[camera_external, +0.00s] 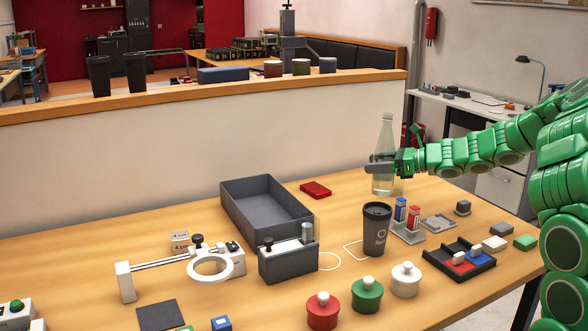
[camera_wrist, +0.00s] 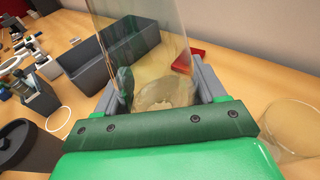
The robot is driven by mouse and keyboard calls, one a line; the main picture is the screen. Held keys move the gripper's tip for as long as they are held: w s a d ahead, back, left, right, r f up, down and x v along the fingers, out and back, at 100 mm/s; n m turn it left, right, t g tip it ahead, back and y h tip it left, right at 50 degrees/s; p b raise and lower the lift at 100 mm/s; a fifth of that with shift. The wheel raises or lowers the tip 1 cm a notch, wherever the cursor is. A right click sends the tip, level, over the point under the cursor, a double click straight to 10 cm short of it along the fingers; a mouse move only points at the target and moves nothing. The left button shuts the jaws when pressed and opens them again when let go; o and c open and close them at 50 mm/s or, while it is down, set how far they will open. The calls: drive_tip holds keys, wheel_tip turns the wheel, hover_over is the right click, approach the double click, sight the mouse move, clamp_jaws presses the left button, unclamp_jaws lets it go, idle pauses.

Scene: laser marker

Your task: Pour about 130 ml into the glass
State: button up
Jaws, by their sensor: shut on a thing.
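A tall clear bottle (camera_external: 387,135) stands upright at the far right part of the table, with pale liquid in it. My gripper (camera_external: 382,167) is shut around its body. In the wrist view the see-through bottle (camera_wrist: 145,35) rises between the jaws (camera_wrist: 165,95). I cannot tell whether its base touches the table. An open clear glass (camera_wrist: 292,125) stands on the table to the right of my gripper in the wrist view. In the external view the glass is not clearly distinguishable near the bottle and my gripper. I cannot make out liquid in the glass.
A dark cup (camera_external: 376,235), a grey open bin (camera_external: 240,210) and a red box (camera_external: 316,190) stand nearby. A marker holder (camera_external: 408,232) and a black tray (camera_external: 480,270) are in front. Red, green and white lidded pots line the front. A low wall (camera_external: 200,135) runs behind.

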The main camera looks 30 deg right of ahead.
sight(374, 176)
drive_tip(key=shift+w+d+f, duration=0.25)
drive_tip(key=shift+d+f, duration=0.35)
drive_tip(key=shift+f, duration=0.1)
drive_tip(key=shift+w+d+f, duration=0.2)
drive_tip(key=shift+d+f, duration=0.4)
drive_tip(key=shift+f, duration=0.15)
drive_tip(key=shift+w+d+f, duration=0.25)
drive_tip(key=shift+d+f, duration=0.35)
drive_tip(key=shift+f, duration=0.1)
drive_tip(key=shift+s+a, duration=0.1)
